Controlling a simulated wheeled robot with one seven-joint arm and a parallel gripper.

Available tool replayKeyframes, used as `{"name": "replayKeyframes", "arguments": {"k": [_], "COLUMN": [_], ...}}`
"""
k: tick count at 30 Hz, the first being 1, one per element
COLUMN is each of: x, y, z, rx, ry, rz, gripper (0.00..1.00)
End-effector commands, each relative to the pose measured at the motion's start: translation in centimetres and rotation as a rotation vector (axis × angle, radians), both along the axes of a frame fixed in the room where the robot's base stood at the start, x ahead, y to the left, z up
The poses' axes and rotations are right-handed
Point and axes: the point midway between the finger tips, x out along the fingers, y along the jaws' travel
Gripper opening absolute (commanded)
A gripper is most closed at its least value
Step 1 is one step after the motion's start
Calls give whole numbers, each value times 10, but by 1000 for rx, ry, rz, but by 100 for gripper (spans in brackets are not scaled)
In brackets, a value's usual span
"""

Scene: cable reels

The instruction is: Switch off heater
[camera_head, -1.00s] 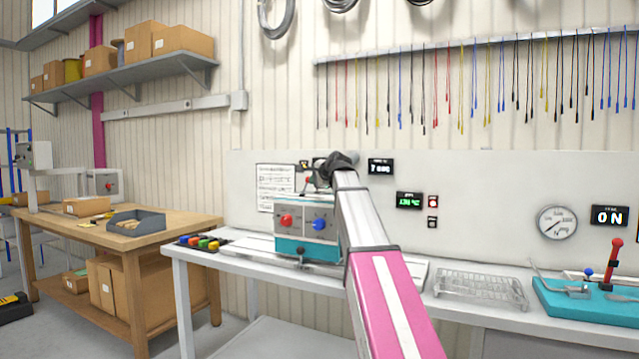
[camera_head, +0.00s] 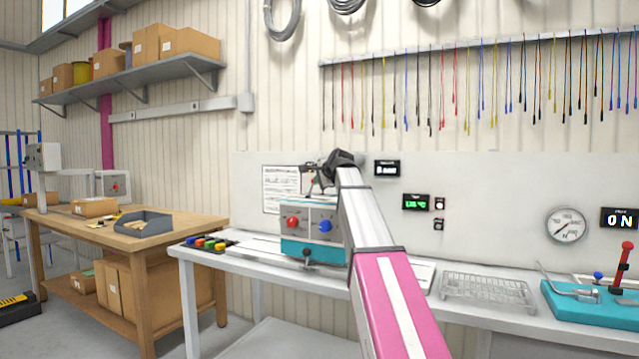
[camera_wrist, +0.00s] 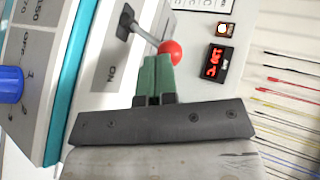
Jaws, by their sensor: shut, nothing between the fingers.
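The machine (camera_head: 312,246) with a teal base, a grey front, a red knob (camera_head: 293,223) and a blue knob (camera_head: 325,226) stands on the white bench. In the wrist view the blue knob (camera_wrist: 10,84) is at the left edge. A metal lever (camera_wrist: 138,32) with a red ball (camera_wrist: 171,50) sticks out from a white face marked ON. My gripper (camera_wrist: 157,62) is shut and empty, its green fingertips right at the red ball; I cannot tell whether they touch. In the head view my gripper (camera_head: 318,180) is over the machine, and my arm hides its right side.
A wire rack (camera_head: 488,291), a teal fixture with a red-handled lever (camera_head: 600,303) and a tray of coloured blocks (camera_head: 208,243) are on the bench.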

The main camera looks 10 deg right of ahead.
Motion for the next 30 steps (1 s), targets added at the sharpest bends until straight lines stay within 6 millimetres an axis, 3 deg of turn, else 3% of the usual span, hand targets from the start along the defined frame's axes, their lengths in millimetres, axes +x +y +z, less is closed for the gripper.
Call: {"name": "replayKeyframes", "arguments": {"k": [11,23,30], "x": [9,28,24], "y": [10,35,33], "z": [10,22,20], "rx": [-110,-397,-402], "ry": [80,289,292], "rz": [2,1,-1], "gripper": [0,0,0]}}
